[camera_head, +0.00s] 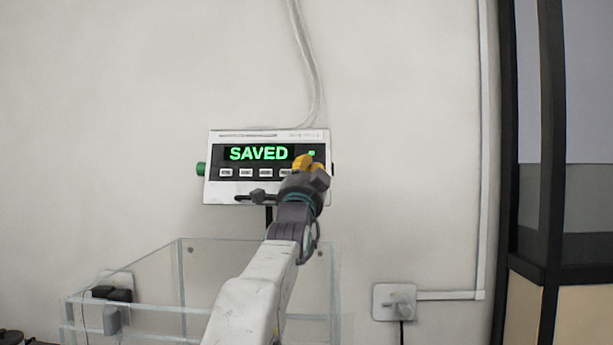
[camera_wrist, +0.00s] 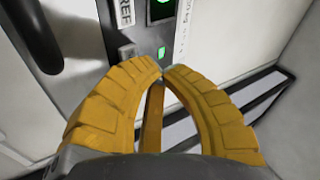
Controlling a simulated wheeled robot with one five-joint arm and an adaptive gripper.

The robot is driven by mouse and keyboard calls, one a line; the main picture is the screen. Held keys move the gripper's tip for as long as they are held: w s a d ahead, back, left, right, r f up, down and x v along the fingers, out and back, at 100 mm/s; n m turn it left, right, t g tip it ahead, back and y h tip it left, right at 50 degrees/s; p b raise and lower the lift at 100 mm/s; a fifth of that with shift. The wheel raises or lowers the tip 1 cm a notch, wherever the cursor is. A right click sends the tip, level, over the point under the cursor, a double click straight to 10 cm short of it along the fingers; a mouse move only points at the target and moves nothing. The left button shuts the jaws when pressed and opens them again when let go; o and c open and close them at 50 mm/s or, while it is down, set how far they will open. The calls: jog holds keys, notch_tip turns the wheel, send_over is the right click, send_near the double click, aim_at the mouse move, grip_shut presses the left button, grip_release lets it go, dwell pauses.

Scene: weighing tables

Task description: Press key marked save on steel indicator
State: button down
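The steel indicator (camera_head: 213,190) is mounted in front of the wall and faces me. Its dark display (camera_head: 259,154) reads "SAVED" in green letters. Several pale keys sit in a row below it, such as the leftmost key (camera_head: 226,172). My gripper (camera_head: 307,160) is in front of the right end of that row and hides what is there, so I cannot read a key marked save. In the wrist view, my yellow fingers (camera_wrist: 161,70) come together at the tips, with nothing held, close to the indicator's dark panel (camera_wrist: 118,48). Contact with a key cannot be made out.
A green knob (camera_head: 201,169) sticks out at the indicator's left side. A clear-walled box (camera_head: 215,262) stands below, around my arm. A cable (camera_head: 307,60) runs up the wall. A wall socket (camera_head: 394,302) and a dark frame (camera_head: 553,150) are at right.

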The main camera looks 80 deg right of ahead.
jog(key=shift+s+a+r+b, duration=0.1)
jog(key=shift+a+r+b, duration=0.15)
jog(key=shift+a+b, duration=0.4)
jog(key=shift+a+r+b, duration=0.2)
jog(key=shift+a+b, duration=0.1)
jog(key=shift+a, duration=0.7)
jog(key=shift+s+a+r+b, duration=0.1)
jog(key=shift+a+r+b, duration=0.15)
jog(key=shift+a+b, duration=0.4)
jog(key=shift+a, duration=0.1)
